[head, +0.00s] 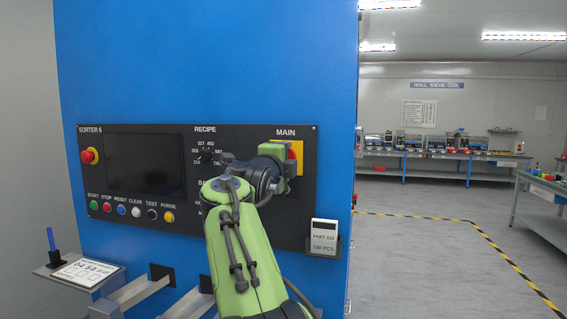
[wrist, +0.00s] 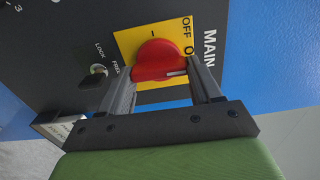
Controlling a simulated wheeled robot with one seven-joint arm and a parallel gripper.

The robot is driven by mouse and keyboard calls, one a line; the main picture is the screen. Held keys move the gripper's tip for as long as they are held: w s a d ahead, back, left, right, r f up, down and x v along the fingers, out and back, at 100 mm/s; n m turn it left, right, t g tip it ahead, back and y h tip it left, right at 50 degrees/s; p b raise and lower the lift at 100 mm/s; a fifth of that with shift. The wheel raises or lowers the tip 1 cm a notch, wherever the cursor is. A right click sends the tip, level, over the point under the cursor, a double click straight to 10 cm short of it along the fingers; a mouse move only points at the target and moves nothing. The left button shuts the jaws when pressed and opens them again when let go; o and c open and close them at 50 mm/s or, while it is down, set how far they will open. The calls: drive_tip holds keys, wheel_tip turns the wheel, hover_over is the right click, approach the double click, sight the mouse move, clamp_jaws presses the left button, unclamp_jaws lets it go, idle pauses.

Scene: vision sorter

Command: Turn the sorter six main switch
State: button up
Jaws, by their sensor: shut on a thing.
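The main switch is a red rotary knob on a yellow plate under the word MAIN; it shows in the wrist view as the red knob (wrist: 160,62) on the yellow plate (wrist: 128,42). In the head view the yellow plate (head: 299,161) is partly hidden by my gripper (head: 285,160), with a bit of red showing. In the wrist view my gripper (wrist: 165,75) has its two fingers on either side of the knob, shut on it. A white mark on the knob points toward the right finger. OFF is printed beside the knob.
The black panel (head: 120,215) also holds a red emergency button (head: 88,156), a recipe dial (head: 207,155) and several push buttons. A card holder (head: 324,236) is at lower right.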

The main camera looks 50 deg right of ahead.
drive_tip(key=shift+f, duration=0.1)
drive_tip(key=o, duration=1.1)
drive_tip(key=shift+c, duration=0.2)
drive_tip(key=b+v, duration=0.2)
drive_tip(key=v, duration=1.3)
drive_tip(key=shift+s+a, duration=0.2)
drive_tip(key=shift+a, duration=0.15)
